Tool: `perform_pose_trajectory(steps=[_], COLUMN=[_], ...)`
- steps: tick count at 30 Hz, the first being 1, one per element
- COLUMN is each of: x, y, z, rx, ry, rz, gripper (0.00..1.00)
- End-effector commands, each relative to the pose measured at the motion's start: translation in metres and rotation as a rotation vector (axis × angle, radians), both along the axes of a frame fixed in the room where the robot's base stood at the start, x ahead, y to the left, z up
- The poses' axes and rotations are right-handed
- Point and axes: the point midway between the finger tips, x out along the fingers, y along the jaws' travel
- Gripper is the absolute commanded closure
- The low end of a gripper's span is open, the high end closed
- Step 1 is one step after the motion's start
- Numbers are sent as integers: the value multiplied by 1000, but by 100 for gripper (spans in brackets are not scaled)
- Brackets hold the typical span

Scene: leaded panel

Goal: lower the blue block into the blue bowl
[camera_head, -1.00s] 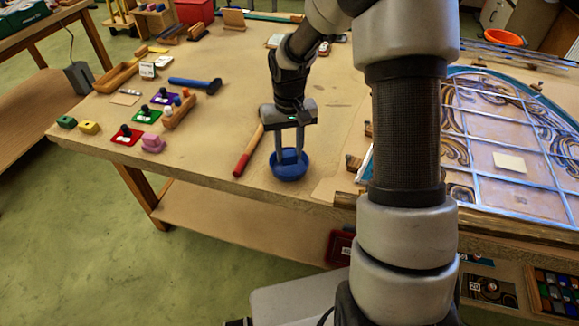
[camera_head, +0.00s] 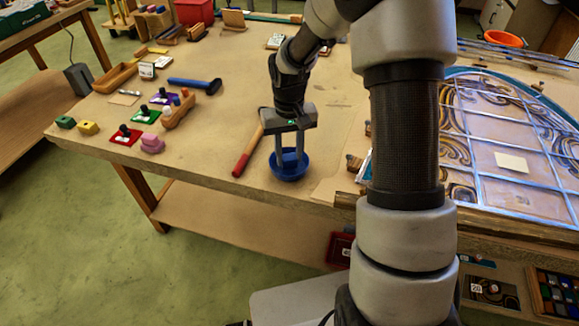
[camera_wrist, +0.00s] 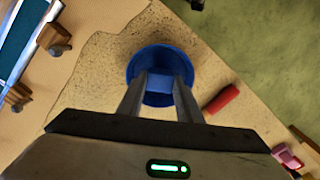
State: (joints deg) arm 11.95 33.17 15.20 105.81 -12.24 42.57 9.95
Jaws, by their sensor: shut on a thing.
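The blue bowl (camera_head: 289,171) stands near the front edge of the workbench. The blue block (camera_wrist: 159,84) is between my gripper's fingertips in the wrist view, with the bowl (camera_wrist: 146,58) around and beneath it. My gripper (camera_head: 289,156) points down over the bowl in the head view and is shut on the block. The fingertips reach into the bowl's opening.
A red-handled tool (camera_head: 247,151) lies just left of the bowl. The leaded panel (camera_head: 510,150) lies to the right. The bench's front edge is close to the bowl.

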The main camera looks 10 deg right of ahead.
Motion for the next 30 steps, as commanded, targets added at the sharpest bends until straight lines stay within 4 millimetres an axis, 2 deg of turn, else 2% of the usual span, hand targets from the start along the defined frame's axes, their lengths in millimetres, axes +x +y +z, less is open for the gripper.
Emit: perform_pose_trajectory(steps=[29, 30], x=[0, 0], y=[0, 0], z=[-12, -12], rx=[0, 0], ry=[0, 0], rz=[0, 0], gripper=[89, 65])
